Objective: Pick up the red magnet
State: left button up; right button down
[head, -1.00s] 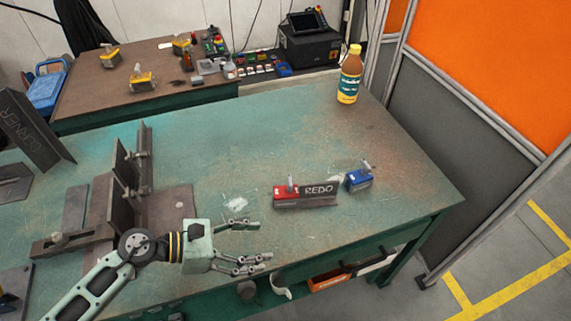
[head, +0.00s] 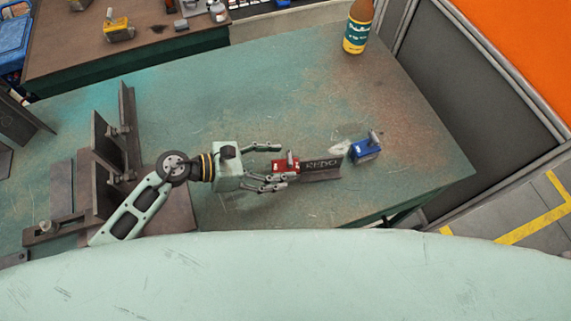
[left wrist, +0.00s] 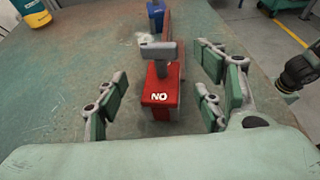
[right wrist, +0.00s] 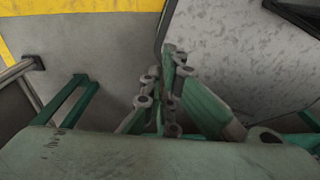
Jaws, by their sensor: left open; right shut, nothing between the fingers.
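The red magnet (head: 287,165) sits on the green table, against the left end of a dark steel angle piece (head: 322,168) with chalk lettering. In the left wrist view the red magnet (left wrist: 160,94) shows a "NO" label and a grey T-shaped handle on top. My left gripper (head: 279,166) is open, with its fingers on either side of the magnet's near end. In the left wrist view a gap shows between the magnet and the fingers on each side. My right gripper (right wrist: 160,95) shows only in its own wrist view, shut and empty over the floor.
A blue magnet (head: 366,150) stands right of the angle piece. A bottle (head: 358,30) stands at the table's back edge. Steel plates with clamps (head: 118,140) stand left of my left gripper. The table (head: 250,95) is clear behind the magnets.

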pick_arm(q)
jog(key=shift+x, duration=1.1)
jog(key=shift+c, duration=0.9)
jog(key=c, duration=0.6)
grip_shut()
pick_arm(e)
jog(key=shift+w+d+r, duration=0.1)
jog(key=shift+w+r, duration=0.25)
jog(key=shift+w, duration=0.2)
pick_arm(q)
jog(key=shift+a+r, duration=0.1)
jog(key=shift+w+r, duration=0.1)
jog(key=shift+w, duration=0.05)
pick_arm(e)
jog(key=shift+w, duration=0.1)
